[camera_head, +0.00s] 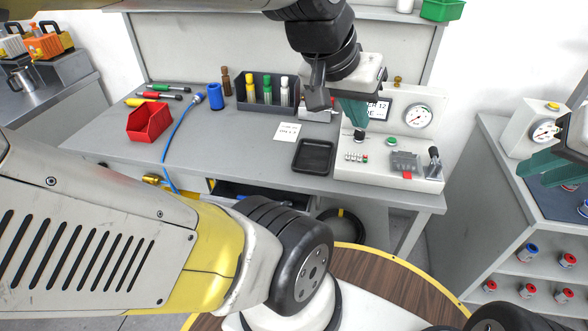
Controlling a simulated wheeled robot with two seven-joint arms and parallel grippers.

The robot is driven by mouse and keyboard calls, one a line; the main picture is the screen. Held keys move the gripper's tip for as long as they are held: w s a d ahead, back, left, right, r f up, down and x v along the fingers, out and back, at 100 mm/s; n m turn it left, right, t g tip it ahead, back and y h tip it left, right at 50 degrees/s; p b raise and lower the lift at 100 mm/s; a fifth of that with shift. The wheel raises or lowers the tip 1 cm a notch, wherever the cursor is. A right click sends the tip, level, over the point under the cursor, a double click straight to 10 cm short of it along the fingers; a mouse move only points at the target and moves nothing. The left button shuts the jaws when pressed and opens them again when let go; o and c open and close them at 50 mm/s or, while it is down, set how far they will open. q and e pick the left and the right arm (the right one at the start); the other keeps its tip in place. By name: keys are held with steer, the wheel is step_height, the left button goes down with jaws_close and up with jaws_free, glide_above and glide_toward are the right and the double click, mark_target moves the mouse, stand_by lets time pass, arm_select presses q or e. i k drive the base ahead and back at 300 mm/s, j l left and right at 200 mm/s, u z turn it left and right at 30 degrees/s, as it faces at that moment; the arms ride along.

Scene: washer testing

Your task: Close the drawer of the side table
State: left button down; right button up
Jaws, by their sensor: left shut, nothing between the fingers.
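A grey workbench (230,140) stands in front of me. Below its front edge a dark drawer (232,188) shows, apparently pulled out; my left arm hides much of it. I cannot tell whether this bench is the side table. My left gripper (354,116), with teal fingers, is shut and empty above the back right of the bench, in front of the gauge panel and well away from the drawer. My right gripper (548,160) is at the right edge, partly cut off, over the right-hand unit; its jaw opening is not clear.
The bench holds a red bin (150,122), a bottle rack (266,98), a black tray (313,156) and a gauge panel (400,165). A shelved unit (500,200) with several red and blue fittings stands at right. A side counter (60,100) stands at left.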

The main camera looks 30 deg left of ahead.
mark_target(225, 193)
steer(key=u, duration=1.75)
steer(key=k+l, duration=0.2)
